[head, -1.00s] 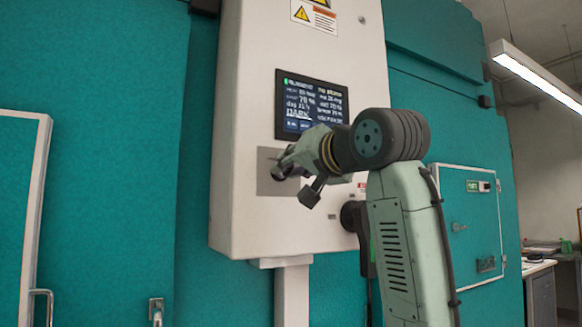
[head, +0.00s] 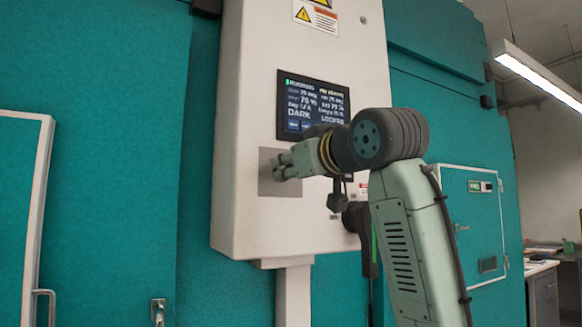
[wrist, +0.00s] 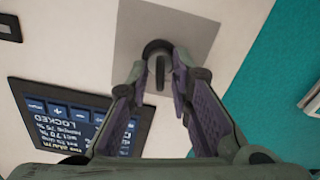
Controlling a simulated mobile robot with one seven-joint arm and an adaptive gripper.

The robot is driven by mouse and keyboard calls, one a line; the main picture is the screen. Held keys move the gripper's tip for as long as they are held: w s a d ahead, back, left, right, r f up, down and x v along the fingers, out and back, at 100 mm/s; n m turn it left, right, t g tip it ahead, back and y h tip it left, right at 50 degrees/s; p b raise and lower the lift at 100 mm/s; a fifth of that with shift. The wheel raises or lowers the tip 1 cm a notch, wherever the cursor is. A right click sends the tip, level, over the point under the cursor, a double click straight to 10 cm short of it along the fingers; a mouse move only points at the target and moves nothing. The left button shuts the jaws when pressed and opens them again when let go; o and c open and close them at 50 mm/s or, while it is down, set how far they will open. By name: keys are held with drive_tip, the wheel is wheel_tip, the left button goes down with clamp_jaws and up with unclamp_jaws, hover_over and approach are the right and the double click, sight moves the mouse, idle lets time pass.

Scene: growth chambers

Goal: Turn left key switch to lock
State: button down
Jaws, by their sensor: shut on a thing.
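The left key switch (wrist: 157,72) is a dark round switch with a key standing out of it, on a grey metal plate (wrist: 200,35) in the wrist view. My gripper (wrist: 160,75) has one finger on each side of the key and is shut on it. In the head view my gripper (head: 278,168) is up against the grey plate (head: 266,184) on the white control box, and it hides the key there. The screen (head: 312,105) above the plate shows DARK and LOCKED; the wrist view also shows LOCKED on it (wrist: 75,118).
The white control box (head: 235,120) stands on a post in front of teal chamber walls (head: 110,90). A small teal door panel (head: 475,215) is at the right. A white-framed door (head: 20,200) with a handle is at the left.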

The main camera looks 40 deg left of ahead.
drive_tip(key=shift+s+n, duration=0.1)
drive_tip(key=shift+n, duration=1.5)
drive_tip(key=c, duration=1.8)
unclamp_jaws()
drive_tip(key=v, duration=1.2)
drive_tip(key=shift+s+f, duration=0.1)
